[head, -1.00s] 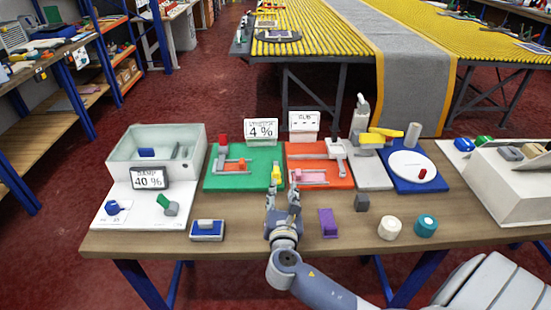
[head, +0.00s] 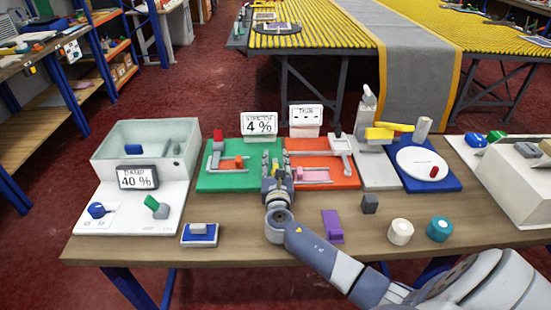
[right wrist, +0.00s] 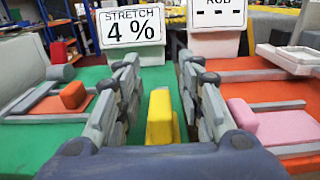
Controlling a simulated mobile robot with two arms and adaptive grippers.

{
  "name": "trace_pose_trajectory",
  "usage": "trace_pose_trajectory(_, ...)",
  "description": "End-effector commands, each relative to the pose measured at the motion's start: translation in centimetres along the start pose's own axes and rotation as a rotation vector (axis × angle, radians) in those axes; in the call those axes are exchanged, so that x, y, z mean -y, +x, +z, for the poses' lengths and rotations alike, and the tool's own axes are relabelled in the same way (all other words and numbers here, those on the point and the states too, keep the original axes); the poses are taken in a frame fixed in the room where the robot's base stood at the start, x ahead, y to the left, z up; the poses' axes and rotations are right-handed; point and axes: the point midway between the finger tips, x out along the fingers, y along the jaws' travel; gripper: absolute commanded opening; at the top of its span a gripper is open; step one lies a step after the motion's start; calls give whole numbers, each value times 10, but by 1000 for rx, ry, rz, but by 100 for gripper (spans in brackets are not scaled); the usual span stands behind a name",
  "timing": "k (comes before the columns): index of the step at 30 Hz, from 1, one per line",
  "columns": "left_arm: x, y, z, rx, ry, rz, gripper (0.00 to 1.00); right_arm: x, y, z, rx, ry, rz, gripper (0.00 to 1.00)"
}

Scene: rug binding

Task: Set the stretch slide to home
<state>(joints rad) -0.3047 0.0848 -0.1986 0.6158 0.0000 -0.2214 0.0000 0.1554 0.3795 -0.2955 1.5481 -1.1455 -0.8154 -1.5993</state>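The green stretch board (head: 213,180) stands on the table below a sign (head: 259,124) that reads STRETCH 4 %. An orange-red block (head: 239,162) sits on a grey track on the board and also shows at left in the right wrist view (right wrist: 74,95). My right gripper (head: 274,160) is over that side, fingers pointing away from me. In the right wrist view its fingers (right wrist: 160,95) are apart, one on each side of the yellow block, with gaps visible. In the head view the gripper hides most of this block. My left gripper is not in view.
An orange-red board (head: 345,180) with a pink block lies close on the right. A red-topped post (head: 218,140) stands at the green board's back left. The damp station (head: 138,177) is further left. A purple block (head: 332,226) and two round pieces lie near the front.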

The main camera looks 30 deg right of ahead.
Motion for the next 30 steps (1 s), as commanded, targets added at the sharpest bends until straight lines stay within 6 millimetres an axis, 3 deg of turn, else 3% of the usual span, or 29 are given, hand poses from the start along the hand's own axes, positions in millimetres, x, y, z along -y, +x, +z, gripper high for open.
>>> trace_pose_trajectory(5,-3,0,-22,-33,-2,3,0,0,12,0,-1,0,0,35)
trace_pose_trajectory(13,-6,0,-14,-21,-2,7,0,0,13,0,0,1,0,35)
trace_pose_trajectory(14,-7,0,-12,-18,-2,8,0,0,13,0,0,1,0,33)
trace_pose_trajectory(18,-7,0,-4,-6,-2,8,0,0,13,0,0,0,0,1)
trace_pose_trajectory(30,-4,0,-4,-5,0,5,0,-2,13,0,-1,1,0,0)
